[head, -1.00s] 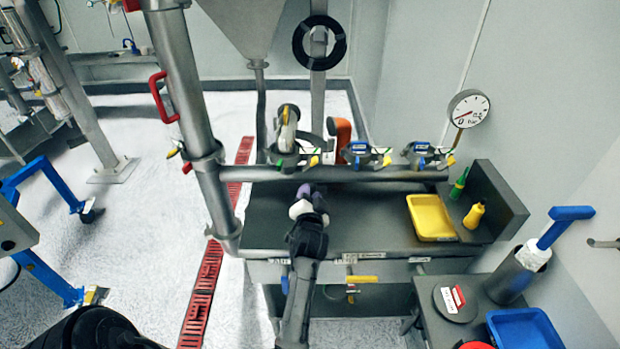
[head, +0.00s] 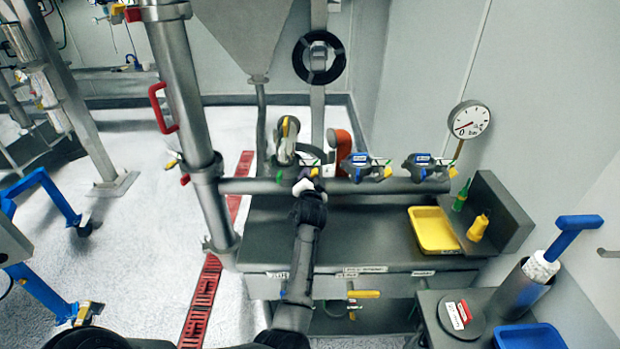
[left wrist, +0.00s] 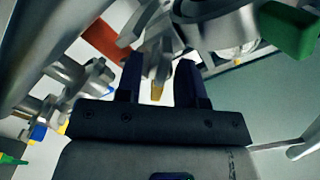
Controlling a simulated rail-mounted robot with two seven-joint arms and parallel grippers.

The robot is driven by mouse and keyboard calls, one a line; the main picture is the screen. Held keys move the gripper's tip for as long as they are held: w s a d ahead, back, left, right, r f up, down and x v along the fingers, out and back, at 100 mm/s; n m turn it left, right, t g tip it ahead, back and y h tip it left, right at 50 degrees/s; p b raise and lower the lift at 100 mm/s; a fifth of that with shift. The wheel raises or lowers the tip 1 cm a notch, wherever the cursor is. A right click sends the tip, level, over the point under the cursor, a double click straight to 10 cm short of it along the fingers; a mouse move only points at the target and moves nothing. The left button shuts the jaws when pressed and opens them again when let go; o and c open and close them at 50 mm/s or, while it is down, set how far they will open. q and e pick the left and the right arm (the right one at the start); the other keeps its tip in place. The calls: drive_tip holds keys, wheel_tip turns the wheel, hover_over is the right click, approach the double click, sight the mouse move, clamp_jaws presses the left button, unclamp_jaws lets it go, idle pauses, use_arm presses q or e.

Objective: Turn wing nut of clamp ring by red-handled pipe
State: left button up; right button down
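The steel pipe with the red handle (head: 160,108) stands upright at the left of the bench. A clamp ring (head: 205,167) sits around it where a horizontal pipe (head: 262,186) joins. A small light-coloured wing-nut-like part (head: 174,160) sticks out on the ring's left, with a red piece below it. My left gripper (head: 308,177) is in front of the horizontal pipe, to the right of that ring. In the left wrist view its two dark fingers (left wrist: 160,66) are apart. A metal part with a yellow tip (left wrist: 157,90) shows between them; contact cannot be told. My right gripper is not in view.
A steel hopper (head: 245,35) hangs above. A yellow tray (head: 433,232) and yellow bottle (head: 478,228) are on the bench's right. The floor left of the pipe is mostly open.

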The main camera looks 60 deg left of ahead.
use_arm(q)
drive_tip(key=shift+w+a, duration=0.25)
drive_tip(key=shift+a, duration=0.15)
drive_tip(key=shift+c, duration=0.2)
clamp_jaws()
